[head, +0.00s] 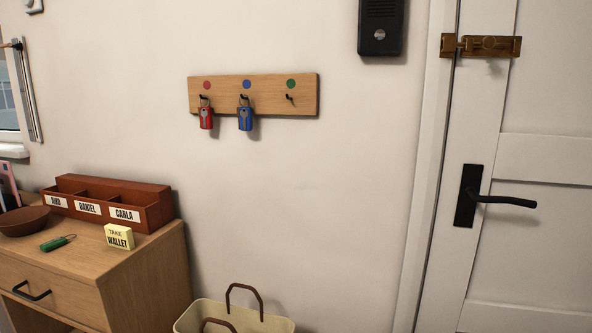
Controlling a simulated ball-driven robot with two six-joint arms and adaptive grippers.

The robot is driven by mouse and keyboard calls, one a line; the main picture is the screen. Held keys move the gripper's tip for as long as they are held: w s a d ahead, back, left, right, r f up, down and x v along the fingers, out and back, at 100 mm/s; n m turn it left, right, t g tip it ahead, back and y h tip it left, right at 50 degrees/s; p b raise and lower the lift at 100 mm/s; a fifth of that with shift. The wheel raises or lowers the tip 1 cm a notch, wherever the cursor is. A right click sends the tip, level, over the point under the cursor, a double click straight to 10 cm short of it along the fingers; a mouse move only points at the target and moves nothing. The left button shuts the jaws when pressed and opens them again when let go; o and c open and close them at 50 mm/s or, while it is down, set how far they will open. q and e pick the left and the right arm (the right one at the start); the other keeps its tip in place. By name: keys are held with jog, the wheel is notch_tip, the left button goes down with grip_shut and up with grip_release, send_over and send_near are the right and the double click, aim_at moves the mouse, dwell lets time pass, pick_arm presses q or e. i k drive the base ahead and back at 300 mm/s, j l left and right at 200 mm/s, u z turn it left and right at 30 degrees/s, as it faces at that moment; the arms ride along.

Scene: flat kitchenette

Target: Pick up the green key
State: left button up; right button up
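The green key (55,243) lies flat on top of the wooden cabinet (150,265), between a brown bowl and a small yellow note. A thin ring or loop shows at its right end. Neither of my grippers is in the head view. A wooden key rack (265,82) hangs on the wall. A red key (206,118) hangs under its red dot and a blue key (245,119) under its blue dot. The hook (290,98) under the green dot is empty.
A brown bowl (22,222) stands left of the green key. Behind it is a red-brown organiser (155,213) with name labels. The "take wallet" note (119,237) stands to the right. A cream basket (190,318) is below, right of the cabinet. A white door (540,240) is at right.

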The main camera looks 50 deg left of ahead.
aim_at(58, 242)
jog(key=u, duration=2.95)
